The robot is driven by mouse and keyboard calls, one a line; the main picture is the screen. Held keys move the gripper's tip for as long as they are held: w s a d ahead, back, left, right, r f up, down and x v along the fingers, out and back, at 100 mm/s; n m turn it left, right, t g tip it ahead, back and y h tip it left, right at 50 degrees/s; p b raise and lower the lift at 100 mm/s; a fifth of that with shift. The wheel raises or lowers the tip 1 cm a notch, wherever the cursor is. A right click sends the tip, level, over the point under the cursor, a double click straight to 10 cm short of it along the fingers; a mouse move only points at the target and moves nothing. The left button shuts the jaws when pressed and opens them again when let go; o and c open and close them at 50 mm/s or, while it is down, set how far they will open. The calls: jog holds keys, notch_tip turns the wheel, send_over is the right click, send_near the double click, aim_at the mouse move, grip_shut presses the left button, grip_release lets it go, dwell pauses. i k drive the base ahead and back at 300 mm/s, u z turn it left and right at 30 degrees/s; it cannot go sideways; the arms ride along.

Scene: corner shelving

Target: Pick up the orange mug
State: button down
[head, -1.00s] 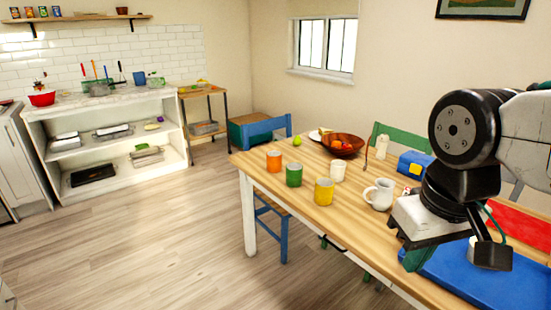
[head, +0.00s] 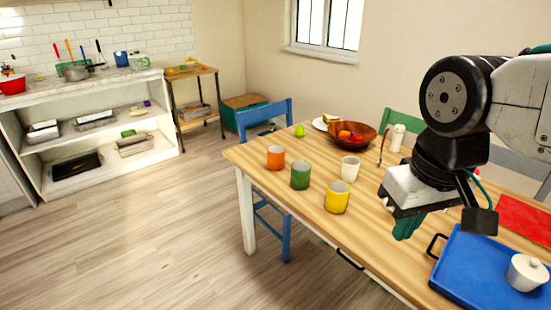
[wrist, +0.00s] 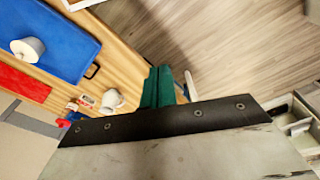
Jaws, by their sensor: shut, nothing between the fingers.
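The orange mug (head: 275,158) stands upright on the wooden table near its far left corner in the head view. A green mug (head: 300,176), a yellow mug (head: 336,197) and a white cup (head: 350,168) stand near it. My gripper (head: 404,228) hangs over the right part of the table, well to the right of the orange mug. Its green fingers (wrist: 164,88) are together and empty in the wrist view. The orange mug does not show in the wrist view, which has a white pitcher (wrist: 111,100) beside the fingers.
A wooden bowl of fruit (head: 352,136) stands at the back of the table (head: 290,205). A blue tray (head: 475,270) with a white lidded pot (head: 526,272) lies at the right. A blue chair (head: 265,120) is at the table's far left end. The floor at left is clear.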

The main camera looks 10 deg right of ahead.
aim_at(277, 156)
jog(key=k, duration=0.25)
jog(key=u, duration=0.75)
jog(key=i, duration=0.45)
jog(key=u, duration=0.6)
jog(key=i, duration=1.25)
jog(key=z, duration=0.35)
jog(key=i, duration=1)
jog(key=z, duration=1.15)
jog(key=i, duration=0.4)
jog(key=z, duration=0.3)
